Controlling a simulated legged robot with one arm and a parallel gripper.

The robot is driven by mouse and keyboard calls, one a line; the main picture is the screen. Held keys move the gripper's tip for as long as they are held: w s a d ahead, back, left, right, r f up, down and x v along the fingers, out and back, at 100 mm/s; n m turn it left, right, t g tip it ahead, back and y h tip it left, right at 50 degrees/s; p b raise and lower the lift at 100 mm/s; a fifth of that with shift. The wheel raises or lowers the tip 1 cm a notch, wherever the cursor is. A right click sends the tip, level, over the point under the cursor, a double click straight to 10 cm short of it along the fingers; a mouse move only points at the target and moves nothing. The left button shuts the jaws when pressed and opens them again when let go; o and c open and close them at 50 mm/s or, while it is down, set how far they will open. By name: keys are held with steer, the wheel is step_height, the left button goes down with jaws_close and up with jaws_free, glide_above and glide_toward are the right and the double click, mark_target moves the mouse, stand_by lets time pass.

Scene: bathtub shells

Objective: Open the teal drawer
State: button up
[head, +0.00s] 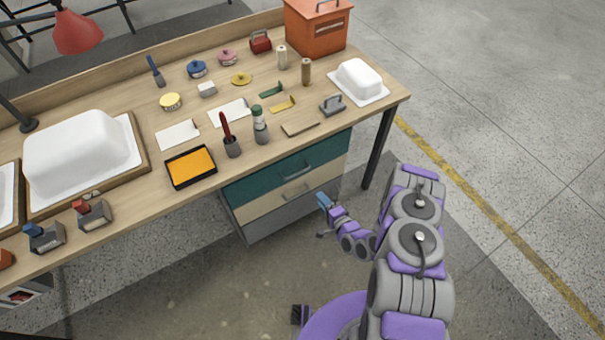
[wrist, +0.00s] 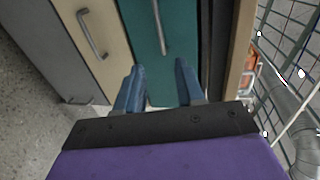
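The teal drawer (head: 284,168) is the top drawer of a cabinet under the workbench, and it looks closed. In the wrist view the teal drawer (wrist: 174,37) shows sideways, with its grey bar handle (wrist: 160,28) ahead of my gripper. My gripper (wrist: 157,80) has its two blue fingers apart with nothing between them. The handle lies beyond the fingertips, roughly between them in the picture, and does not appear held. In the head view my gripper (head: 323,208) is in front of the cabinet, near its right side. The exact gap to the handle cannot be told.
Below are a cream drawer (head: 292,187) with a handle and a grey drawer (head: 290,213). The workbench (head: 215,180) carries tools, pots and white shells. A dark table leg (head: 377,150) stands right of the cabinet. The floor to the right is clear.

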steer(key=b+x, duration=0.4)
steer(key=x, duration=1.2)
steer(key=shift+a+f+b, duration=0.15)
steer(key=shift+a+b, duration=0.15)
steer(key=shift+b, duration=0.05)
steer(key=shift+c, duration=0.4)
jaws_close()
